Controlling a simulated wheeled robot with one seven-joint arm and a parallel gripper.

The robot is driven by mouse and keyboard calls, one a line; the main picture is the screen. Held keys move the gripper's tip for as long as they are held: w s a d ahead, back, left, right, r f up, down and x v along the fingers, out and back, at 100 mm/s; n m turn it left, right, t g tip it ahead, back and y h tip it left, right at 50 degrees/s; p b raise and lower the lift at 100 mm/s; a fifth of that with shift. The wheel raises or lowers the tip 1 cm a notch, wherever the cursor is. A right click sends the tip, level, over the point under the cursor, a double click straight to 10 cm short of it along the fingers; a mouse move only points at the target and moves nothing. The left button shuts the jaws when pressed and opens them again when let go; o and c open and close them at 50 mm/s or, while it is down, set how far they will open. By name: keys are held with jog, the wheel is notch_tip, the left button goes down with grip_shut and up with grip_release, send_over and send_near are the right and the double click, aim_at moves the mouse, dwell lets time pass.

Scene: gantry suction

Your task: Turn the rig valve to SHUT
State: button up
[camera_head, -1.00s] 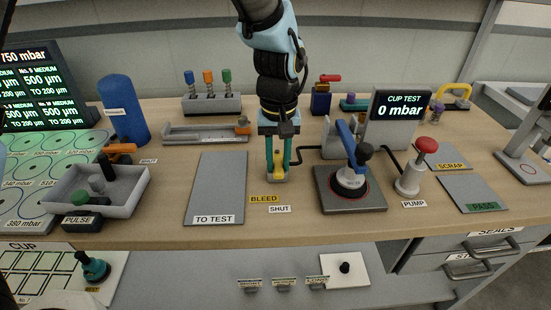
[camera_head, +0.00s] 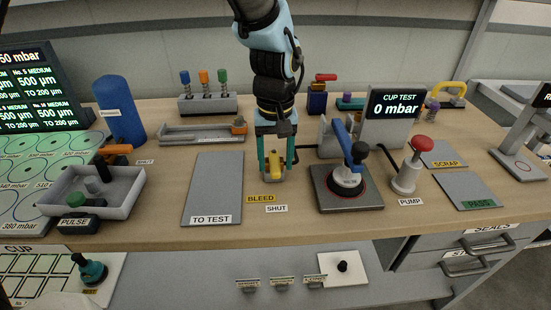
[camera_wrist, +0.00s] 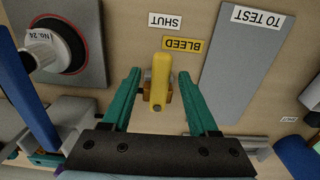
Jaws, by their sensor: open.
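The valve has a yellow lever (camera_head: 274,173) on a brass-coloured body and stands on the bench behind the BLEED label (camera_head: 261,199) and the SHUT label (camera_head: 276,209). In the wrist view the lever (camera_wrist: 160,75) points up the picture toward the SHUT label (camera_wrist: 166,20), with the BLEED label (camera_wrist: 184,44) just right of its end. My gripper (camera_head: 276,164) is open, low over the valve. Its teal fingers stand one on each side of the lever, with a visible gap on both sides in the wrist view (camera_wrist: 158,76). Contact is not visible.
The suction test stand with a blue lever (camera_head: 343,142) is close right of the valve, with the red-topped pump (camera_head: 409,172) beyond. The TO TEST mat (camera_head: 217,185) lies empty to the left. An orange-handled valve (camera_head: 115,149) is farther left.

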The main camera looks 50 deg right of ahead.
aim_at(275, 164)
notch_tip(275, 164, up, 11)
jog(key=b, duration=0.2)
dwell(0.4)
jog(key=shift+f, duration=0.1)
dwell(0.3)
jog(key=w+a+f+n, duration=0.3)
jog(key=w+a+n, duration=0.1)
jog(key=w+a, duration=1.55)
jog(key=a+f+n+t, duration=0.1)
jog(key=a+f+n, duration=0.2)
jog(key=a, duration=2.1)
jog(key=shift+f+t, duration=0.2)
jog(key=shift+t, duration=0.1)
